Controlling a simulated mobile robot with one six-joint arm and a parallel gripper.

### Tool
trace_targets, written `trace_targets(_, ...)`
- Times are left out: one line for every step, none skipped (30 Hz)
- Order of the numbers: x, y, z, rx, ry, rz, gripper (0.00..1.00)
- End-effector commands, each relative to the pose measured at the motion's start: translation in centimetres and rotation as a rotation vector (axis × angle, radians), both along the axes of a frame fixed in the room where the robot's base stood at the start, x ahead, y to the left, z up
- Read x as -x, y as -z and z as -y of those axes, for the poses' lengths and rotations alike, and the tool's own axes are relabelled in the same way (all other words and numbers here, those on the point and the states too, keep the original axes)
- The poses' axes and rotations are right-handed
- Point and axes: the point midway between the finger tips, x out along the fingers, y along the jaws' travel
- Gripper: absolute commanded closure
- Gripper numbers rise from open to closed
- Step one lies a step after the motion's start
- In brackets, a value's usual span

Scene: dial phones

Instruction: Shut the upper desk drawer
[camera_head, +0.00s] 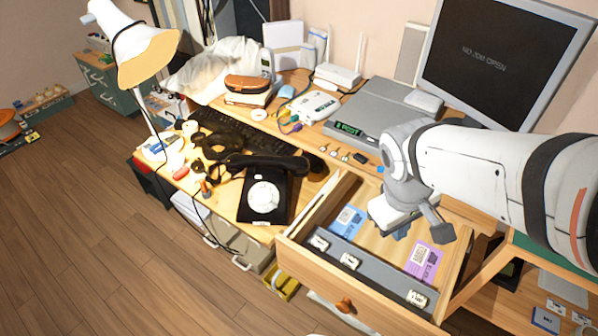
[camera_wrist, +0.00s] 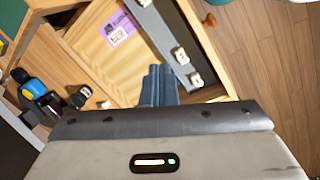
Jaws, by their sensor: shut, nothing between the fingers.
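The upper desk drawer (camera_head: 358,292) is pulled out at the right end of the desk, with a round wooden knob (camera_head: 345,305) on its front. Inside lie a blue card (camera_head: 347,222), a purple card (camera_head: 424,262) and a grey strip (camera_head: 375,272) bearing several small white pieces. My gripper (camera_head: 401,232) is over the open drawer, pointing down. In the wrist view, the drawer (camera_wrist: 92,45) lies below, and my gripper's blue-grey fingers (camera_wrist: 158,84) are closed together and empty. I cannot tell whether the fingertips touch anything in the drawer.
A black dial phone (camera_head: 264,195) sits on the desk just left of the drawer. A monitor (camera_head: 505,55), a grey console (camera_head: 375,112) and a lamp (camera_head: 145,55) stand on the desk. The floor in front is clear.

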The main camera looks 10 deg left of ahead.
Motion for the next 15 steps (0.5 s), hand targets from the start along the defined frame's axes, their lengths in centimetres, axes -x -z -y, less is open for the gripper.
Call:
trace_targets(-0.3, 1.9, -1.9, 0.054, -0.136, -0.030, 1.00)
trace_targets(-0.4, 2.6, -2.7, 0.087, -0.211, -0.044, 1.00)
trace_targets(-0.5, 3.5, -4.0, 0.132, -0.310, -0.061, 1.00)
trace_targets(-0.6, 4.1, -4.9, 0.165, -0.384, -0.071, 1.00)
trace_targets(-0.7, 4.8, -5.9, 0.199, -0.460, -0.081, 1.00)
trace_targets(-0.7, 5.7, -7.3, 0.245, -0.558, -0.095, 1.00)
trace_targets(-0.7, 6.4, -8.3, 0.280, -0.635, -0.103, 1.00)
trace_targets(-0.6, 7.0, -9.4, 0.316, -0.708, -0.110, 1.00)
trace_targets(-0.5, 8.0, -10.9, 0.364, -0.808, -0.118, 1.00)
trace_targets(-0.3, 8.7, -12.0, 0.400, -0.882, -0.123, 1.00)
trace_targets(-0.1, 9.4, -13.2, 0.438, -0.958, -0.129, 1.00)
trace_targets(0.3, 10.3, -14.8, 0.489, -1.056, -0.133, 1.00)
trace_targets(0.7, 11.0, -15.9, 0.528, -1.130, -0.136, 1.00)
trace_targets(1.1, 11.8, -17.1, 0.568, -1.202, -0.136, 1.00)
trace_targets(1.7, 12.7, -18.7, 0.619, -1.296, -0.137, 1.00)
